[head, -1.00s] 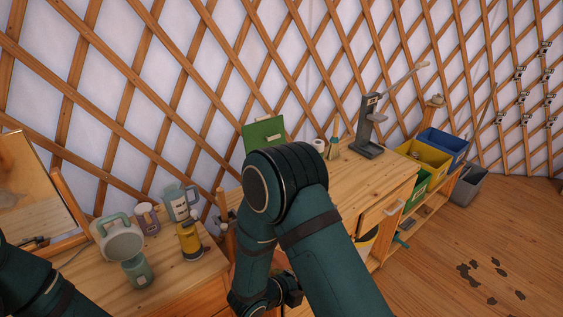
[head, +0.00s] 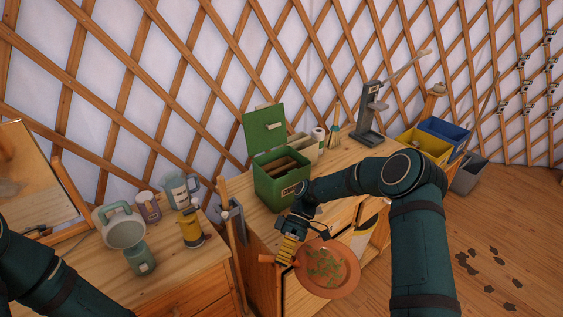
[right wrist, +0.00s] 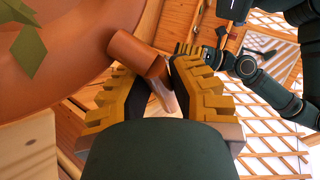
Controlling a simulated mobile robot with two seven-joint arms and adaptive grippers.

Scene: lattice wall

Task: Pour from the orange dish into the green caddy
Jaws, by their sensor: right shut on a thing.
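The orange dish (head: 343,286) is round with a short handle, and green leafy pieces (head: 324,266) lie in it. My right gripper (head: 287,252) is shut on the dish's handle, in front of the wooden cabinet. In the right wrist view the yellow ribbed fingers close around the handle (right wrist: 154,66), with the dish (right wrist: 60,62) at the upper left. The green caddy (head: 279,191) stands on the cabinet top, its lid (head: 264,127) raised, with brownish contents or dividers inside. The dish is in front of the caddy and lower right of it, apart from it. My left gripper is out of view.
A grey dispenser stand (head: 370,115), a white roll (head: 318,135) and a small bottle (head: 334,134) stand behind the caddy. Yellow (head: 424,147) and blue (head: 446,137) bins are at the right. Jugs and a yellow canister (head: 191,230) stand on the left table.

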